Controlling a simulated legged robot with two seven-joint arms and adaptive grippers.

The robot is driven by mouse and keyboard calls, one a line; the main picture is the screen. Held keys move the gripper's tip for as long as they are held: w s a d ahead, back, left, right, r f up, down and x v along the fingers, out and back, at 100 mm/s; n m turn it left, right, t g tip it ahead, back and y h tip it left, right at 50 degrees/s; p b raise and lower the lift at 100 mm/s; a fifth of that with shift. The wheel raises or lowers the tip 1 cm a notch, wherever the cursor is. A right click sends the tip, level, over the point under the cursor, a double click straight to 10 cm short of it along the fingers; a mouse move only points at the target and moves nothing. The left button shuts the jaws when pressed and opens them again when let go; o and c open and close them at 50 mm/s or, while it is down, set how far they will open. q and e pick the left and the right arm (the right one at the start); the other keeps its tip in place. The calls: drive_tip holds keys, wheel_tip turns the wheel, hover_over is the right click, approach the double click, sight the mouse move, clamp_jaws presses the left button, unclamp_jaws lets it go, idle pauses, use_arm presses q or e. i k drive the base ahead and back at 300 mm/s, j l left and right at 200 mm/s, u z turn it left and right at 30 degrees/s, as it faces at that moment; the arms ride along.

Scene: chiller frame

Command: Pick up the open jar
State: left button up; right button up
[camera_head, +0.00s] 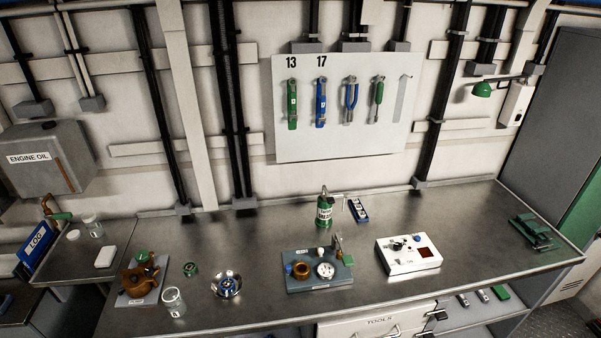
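A clear glass jar (173,303) with an open-looking top stands upright at the front left of the metal workbench (400,212). A small white round thing (73,235) lies beside that jar. Neither of my grippers is in view.
Near the front jar are the orange-brown device (138,280), a metal bowl with blue parts (227,285) and a small green part (190,269). Farther right stand a grey-blue fixture (318,284), a green can (325,210) and a white box (408,257).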

sight(173, 299)
drive_tip(key=u, duration=1.35)
